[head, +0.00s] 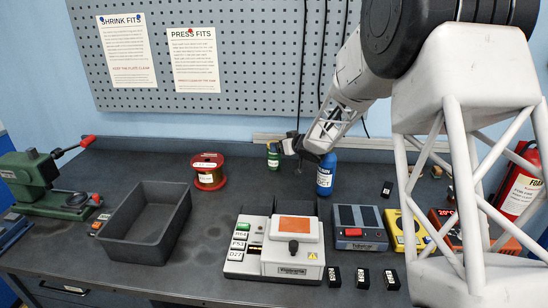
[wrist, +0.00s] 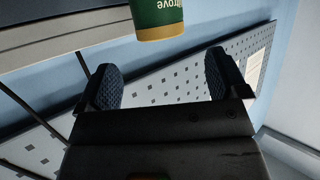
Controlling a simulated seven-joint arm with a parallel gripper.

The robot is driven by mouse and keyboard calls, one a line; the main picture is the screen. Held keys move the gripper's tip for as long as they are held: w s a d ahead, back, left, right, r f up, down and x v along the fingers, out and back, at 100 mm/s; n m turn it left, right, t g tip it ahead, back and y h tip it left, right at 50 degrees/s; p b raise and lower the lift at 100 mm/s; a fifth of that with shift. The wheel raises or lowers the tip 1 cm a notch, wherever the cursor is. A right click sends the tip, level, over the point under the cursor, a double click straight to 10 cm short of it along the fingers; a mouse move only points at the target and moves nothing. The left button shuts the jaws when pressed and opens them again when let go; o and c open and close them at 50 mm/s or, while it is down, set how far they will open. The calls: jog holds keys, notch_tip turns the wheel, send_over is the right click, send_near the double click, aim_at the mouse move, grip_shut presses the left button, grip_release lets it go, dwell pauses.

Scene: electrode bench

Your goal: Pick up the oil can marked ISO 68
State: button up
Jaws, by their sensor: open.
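A small green can (head: 273,162) stands at the back of the bench, just left of my gripper (head: 283,147), which partly covers its top. In the wrist view a green can with a yellow band (wrist: 158,18) shows upside down at the top edge. It lies beyond the open fingertips of my gripper (wrist: 163,75), roughly in line with the gap between them and apart from both. Only the letters "trove" can be read on it; I see no ISO 68 mark. A blue bottle (head: 326,178) with white lettering stands right of my gripper, its mark too small to read.
An empty dark tray (head: 147,250) is at the left. A white device (head: 293,250) and a grey box (head: 360,231) stand in front. The pegboard (head: 255,60) rises behind the bench.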

aim_at(274, 156)
jog(key=shift+x, duration=1.1)
jog(key=shift+x, duration=2.6)
jog(key=shift+f, duration=0.1)
jog(key=c, duration=1.6)
